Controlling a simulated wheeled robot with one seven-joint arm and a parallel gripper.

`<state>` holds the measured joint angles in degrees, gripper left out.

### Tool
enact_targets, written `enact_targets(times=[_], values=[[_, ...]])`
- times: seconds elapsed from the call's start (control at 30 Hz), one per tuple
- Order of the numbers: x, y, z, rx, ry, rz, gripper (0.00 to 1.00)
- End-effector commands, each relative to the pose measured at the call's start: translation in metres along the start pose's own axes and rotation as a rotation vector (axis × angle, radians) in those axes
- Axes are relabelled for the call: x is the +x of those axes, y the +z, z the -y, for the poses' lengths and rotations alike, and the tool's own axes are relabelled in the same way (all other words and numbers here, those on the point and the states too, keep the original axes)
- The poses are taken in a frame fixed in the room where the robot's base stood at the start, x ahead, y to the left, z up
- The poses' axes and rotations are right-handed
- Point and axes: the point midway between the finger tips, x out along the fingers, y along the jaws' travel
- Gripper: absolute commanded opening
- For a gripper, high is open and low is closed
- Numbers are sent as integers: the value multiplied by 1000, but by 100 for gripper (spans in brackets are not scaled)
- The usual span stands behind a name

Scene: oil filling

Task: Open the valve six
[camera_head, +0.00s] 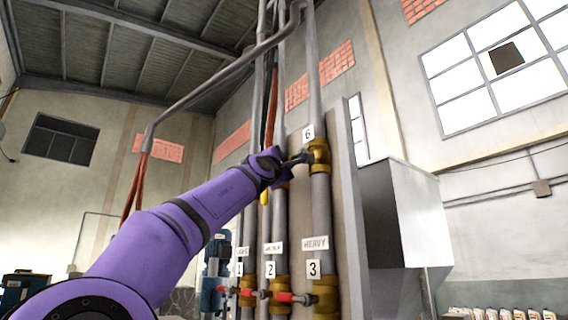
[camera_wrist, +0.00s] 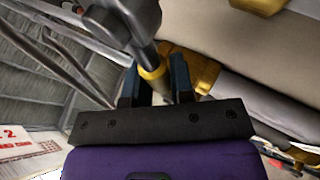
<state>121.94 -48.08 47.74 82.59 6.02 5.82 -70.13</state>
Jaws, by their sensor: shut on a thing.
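Valve six has a brass body (camera_head: 319,157) on the right-hand grey pipe, just below a white number 6 label (camera_head: 308,134). My gripper (camera_head: 285,163) is at the left of this body, high on the pipes. The full shape of the handle is partly hidden by my gripper in the head view.
Lower down, valves one, two and three (camera_head: 325,296) carry red handles and number labels. Vertical pipes stand close together behind my arm. A grey metal hopper (camera_head: 415,215) stands to the right. Several white bottles (camera_head: 505,314) stand at the lower right.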

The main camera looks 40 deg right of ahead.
Motion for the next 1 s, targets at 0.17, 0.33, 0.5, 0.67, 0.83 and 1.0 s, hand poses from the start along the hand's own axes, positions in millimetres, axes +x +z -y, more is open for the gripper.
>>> enact_targets(times=[0.17, 0.33, 0.5, 0.67, 0.83, 1.0], values=[[-1, -1, 2, -23, -12, -20, 0], [-4, -1, 7, -77, -37, -62, 0], [-10, -2, 14, -159, -71, -125, 0], [-15, -2, 21, -242, -106, -186, 0], [-19, -1, 27, -322, -138, -243, 0], [-24, 0, 32, -394, -167, -295, 0]])
